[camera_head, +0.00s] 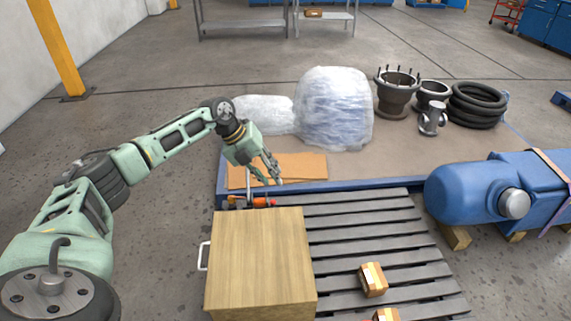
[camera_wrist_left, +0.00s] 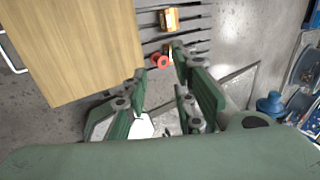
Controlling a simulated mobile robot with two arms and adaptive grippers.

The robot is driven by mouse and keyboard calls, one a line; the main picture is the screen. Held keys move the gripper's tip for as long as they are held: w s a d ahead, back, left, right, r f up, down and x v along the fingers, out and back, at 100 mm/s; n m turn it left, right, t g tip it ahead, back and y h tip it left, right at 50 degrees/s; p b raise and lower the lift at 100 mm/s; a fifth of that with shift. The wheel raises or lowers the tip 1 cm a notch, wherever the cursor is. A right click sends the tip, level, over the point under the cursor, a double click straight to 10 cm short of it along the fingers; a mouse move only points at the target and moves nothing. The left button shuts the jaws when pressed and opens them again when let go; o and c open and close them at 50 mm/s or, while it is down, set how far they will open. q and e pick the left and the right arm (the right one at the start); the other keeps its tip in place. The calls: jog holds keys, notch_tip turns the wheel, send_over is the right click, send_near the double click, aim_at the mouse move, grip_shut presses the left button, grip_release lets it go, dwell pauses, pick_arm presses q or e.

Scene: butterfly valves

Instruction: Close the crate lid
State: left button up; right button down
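The wooden crate (camera_head: 262,260) stands at the left of the slatted pallet, with a metal handle (camera_head: 203,256) on its left side. Its top shows as one flat wooden panel, with no opening visible. The panel (camera_wrist_left: 75,50) and part of the handle (camera_wrist_left: 10,52) also show in the wrist view. My left gripper (camera_head: 272,175) is beyond the crate's far edge, above the orange-brown sheet, and apart from the crate. Its fingers (camera_wrist_left: 165,95) are spread in the wrist view, with nothing between them. My right gripper is in neither view.
A red-and-orange item (camera_head: 264,202) lies just beyond the crate. Small boxes (camera_head: 373,280) sit on the dark slatted pallet (camera_head: 360,232). A wrapped bundle (camera_head: 335,108), black rings (camera_head: 477,105) and metal fittings stand behind. A blue tank (camera_head: 465,192) lies at the right.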

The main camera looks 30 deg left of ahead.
pick_arm(q)
jog(key=shift+w+d+r+y+p, duration=0.15)
jog(key=shift+w+d+r+p, duration=0.1)
jog(key=shift+w+d, duration=0.3)
jog(key=shift+w+d+r+y+p, duration=0.15)
jog(key=shift+w+d+r, duration=0.2)
jog(key=shift+d, duration=0.3)
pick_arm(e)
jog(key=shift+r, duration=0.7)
pick_arm(q)
jog(key=shift+f, duration=0.1)
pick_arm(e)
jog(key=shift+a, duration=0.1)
